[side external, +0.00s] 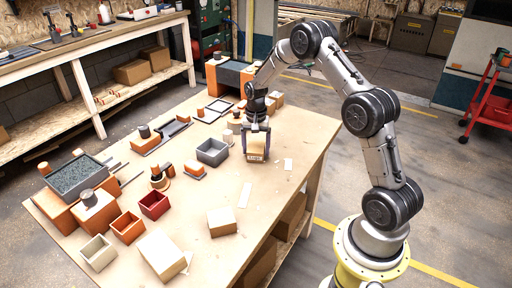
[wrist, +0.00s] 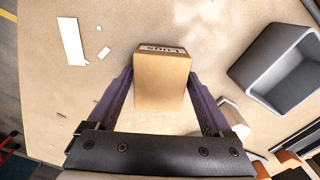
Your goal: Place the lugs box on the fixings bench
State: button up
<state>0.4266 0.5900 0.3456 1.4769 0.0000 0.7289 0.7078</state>
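The lugs box (side external: 256,148) is a small cardboard box with a dark printed label on one side. It is at the right part of the wooden table, and I cannot tell whether it touches the tabletop. In the wrist view the lugs box (wrist: 161,82) sits between the fingers, its label upside down at the far edge. My gripper (side external: 257,140) has a finger close against each side of it and looks shut on it; the wrist view also shows my gripper (wrist: 161,72). No sign marks which surface is the fixings bench.
The tabletop (side external: 205,262) holds a grey bin (side external: 212,152), red bin (side external: 154,204), orange bin (side external: 127,228), cream bin (side external: 98,252) and plain cartons (side external: 222,222). White slips (side external: 244,193) lie near the gripper. A long wooden workbench (side external: 110,37) stands at the back left, a red cart (side external: 490,105) at right.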

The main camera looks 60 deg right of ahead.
aim_at(256, 145)
jog(key=shift+o, duration=0.8)
notch_tip(256, 145, up, 12)
jog(key=r, duration=0.1)
jog(key=s+a+r+n+t, duration=0.25)
jog(key=s+a+r, duration=0.25)
jog(key=a+r, duration=0.3)
jog(key=s+a+r+n+t, duration=0.1)
jog(key=s+a+n, duration=0.4)
jog(key=s, duration=0.6)
jog(key=s+a+r+n+t, duration=0.2)
jog(key=s+a+n, duration=0.3)
jog(key=s, duration=0.6)
jog(key=shift+s+a+r, duration=0.3)
jog(key=shift+a+r, duration=0.15)
jog(key=shift+a, duration=0.55)
